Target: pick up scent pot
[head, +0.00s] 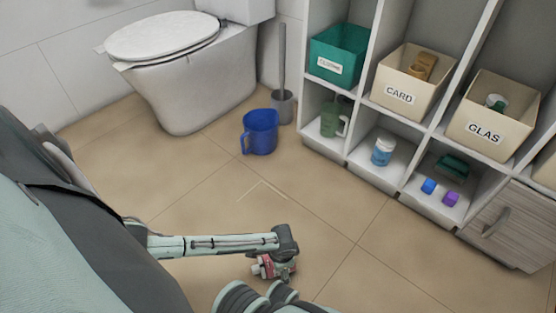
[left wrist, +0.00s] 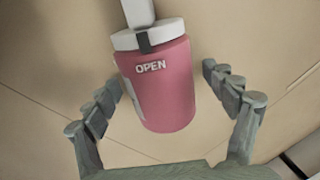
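A pink pot with a white lid and the word OPEN on its side, which I take as the scent pot (left wrist: 165,85), fills the middle of the left wrist view. A white piece sticks up from its lid, with a dark clip at the rim. My left gripper (left wrist: 162,80) has its fingers spread on both sides of the pot, with a visible gap on the right. In the head view the pot (head: 262,268) shows small and partly hidden by my left gripper (head: 272,268), low over the tan floor.
A blue jug (head: 260,132) stands on the floor beside a toilet (head: 195,85) and a brush holder (head: 283,106). A white shelf (head: 365,165) at the right holds labelled boxes, including CARD (head: 402,95) and GLAS (head: 486,130). The central tiled floor is clear.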

